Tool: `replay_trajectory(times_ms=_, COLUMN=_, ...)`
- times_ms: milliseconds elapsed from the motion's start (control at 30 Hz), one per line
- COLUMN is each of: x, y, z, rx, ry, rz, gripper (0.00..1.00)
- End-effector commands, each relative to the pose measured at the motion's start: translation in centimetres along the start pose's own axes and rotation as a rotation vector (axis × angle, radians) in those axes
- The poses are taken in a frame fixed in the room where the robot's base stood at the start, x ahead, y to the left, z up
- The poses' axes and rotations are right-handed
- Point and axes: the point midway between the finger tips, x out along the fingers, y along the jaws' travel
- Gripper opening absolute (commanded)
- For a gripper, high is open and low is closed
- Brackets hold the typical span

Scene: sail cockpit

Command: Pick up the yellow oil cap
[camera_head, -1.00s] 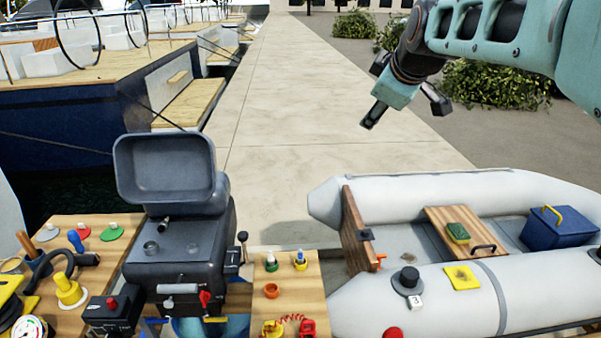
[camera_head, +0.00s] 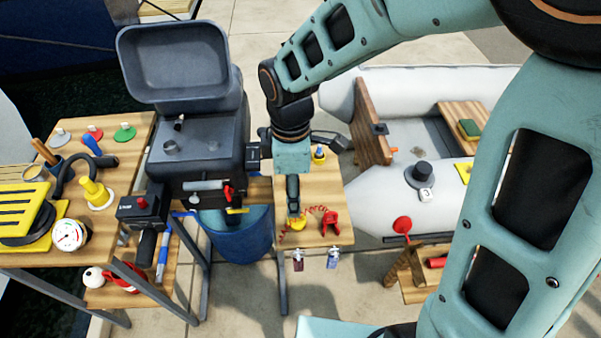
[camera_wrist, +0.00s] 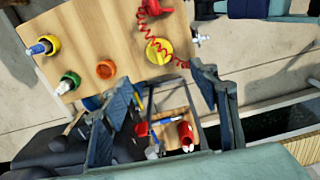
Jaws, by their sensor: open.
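A round yellow cap (camera_head: 297,224), which I take for the oil cap, lies on the small wooden table beside a red coiled cord. It also shows in the wrist view (camera_wrist: 158,51) as a yellow disc. The cord passes very close to it; I cannot tell whether they are joined. My gripper (camera_head: 293,203) points down above this table and partly covers the cap in the head view. In the wrist view my gripper (camera_wrist: 167,98) is open and empty, with the cap beyond the space between its fingers.
A red part (camera_head: 329,222) ends the cord. The dark outboard engine (camera_head: 200,150) stands left, the grey dinghy (camera_head: 410,205) right. A blue barrel (camera_head: 240,240) is below.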

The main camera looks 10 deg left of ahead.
Motion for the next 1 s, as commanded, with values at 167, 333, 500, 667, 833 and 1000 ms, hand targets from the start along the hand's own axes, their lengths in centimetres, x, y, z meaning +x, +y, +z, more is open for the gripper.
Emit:
replay_trajectory(times_ms=167, x=3.2, y=-0.1, z=0.0, rx=-0.001, ry=0.0, rz=-0.003, gripper=0.55)
replay_trajectory(times_ms=333, x=4.6, y=0.0, z=0.0, rx=0.001, ry=0.001, rz=0.0, gripper=0.55)
replay_trajectory(times_ms=500, x=6.5, y=-0.1, z=0.4, rx=0.001, ry=0.0, rz=-0.003, gripper=0.55)
replay_trajectory(times_ms=667, x=8.9, y=-0.2, z=0.6, rx=0.0, ry=0.0, rz=-0.002, gripper=0.55)
replay_trajectory(times_ms=833, x=9.8, y=-0.1, z=0.6, rx=0.002, ry=0.001, rz=0.001, gripper=0.55)
replay_trajectory(times_ms=1000, x=9.8, y=-0.1, z=0.6, rx=0.002, ry=0.001, rz=0.002, gripper=0.55)
